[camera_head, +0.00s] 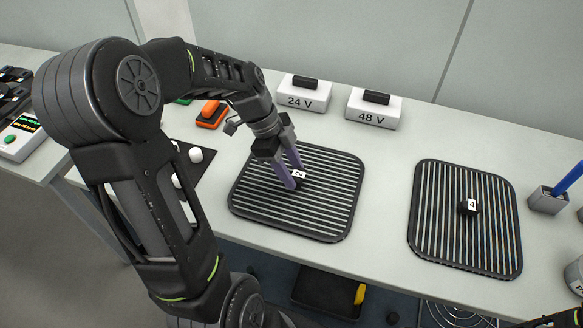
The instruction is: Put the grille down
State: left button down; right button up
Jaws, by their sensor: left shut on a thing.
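A black-framed grille (325,221) with pale slats lies level at the middle of the table, its front edge near the table's front edge. My left gripper (294,181), with purple fingers, reaches down from above and is shut on the small dark knob at the grille's middle. A white tag with one character sits at the knob; the fingers partly cover the knob. I cannot tell whether the grille rests fully on the table or hangs slightly above it. My right gripper is not in view.
A second grille (440,232) tagged 4 lies to the right, with a clear gap between. White boxes marked 24 V (303,97) and 48 V (372,112) stand behind. An orange block (211,116) and a dark mat with white knobs (196,155) are left. A grey holder (546,202) stands right.

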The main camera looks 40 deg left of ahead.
pick_arm(q)
jog(key=shift+f, duration=0.1)
jog(key=c, duration=0.8)
grip_release()
jog(key=shift+r, duration=0.2)
jog(key=v, duration=1.2)
jog(key=shift+b, duration=0.35)
jog(key=shift+f, duration=0.1)
